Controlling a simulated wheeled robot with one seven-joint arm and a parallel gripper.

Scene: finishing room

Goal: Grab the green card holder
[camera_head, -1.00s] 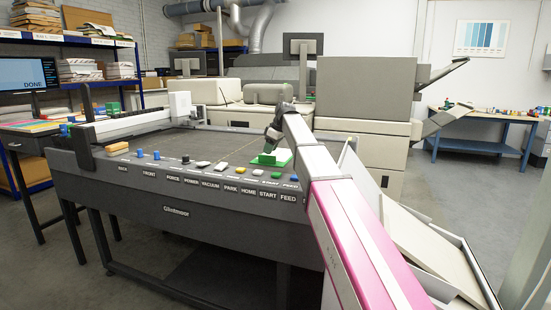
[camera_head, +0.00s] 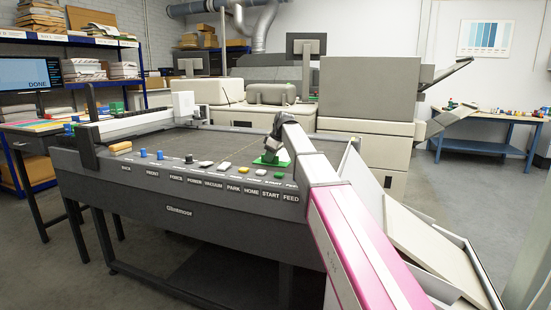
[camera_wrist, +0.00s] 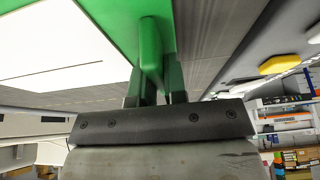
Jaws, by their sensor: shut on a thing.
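The green card holder (camera_head: 270,160) is at the near right part of the dark machine bed, just behind the row of control buttons. In the wrist view, its green plate and upright grip (camera_wrist: 150,50) fill the upper middle, with a white sheet (camera_wrist: 50,45) against the plate on the left. My gripper (camera_head: 271,148) reaches down onto it from above, and in the wrist view my gripper (camera_wrist: 152,85) has its fingers on both sides of the green grip, shut on it. I cannot tell whether the holder still touches the bed.
Buttons and labels line the front edge of the machine bed (camera_head: 220,145). A white gantry (camera_head: 140,122) crosses its left side. A tray of pale sheets (camera_head: 435,245) stands at the right. Beige machines (camera_head: 365,150) stand behind.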

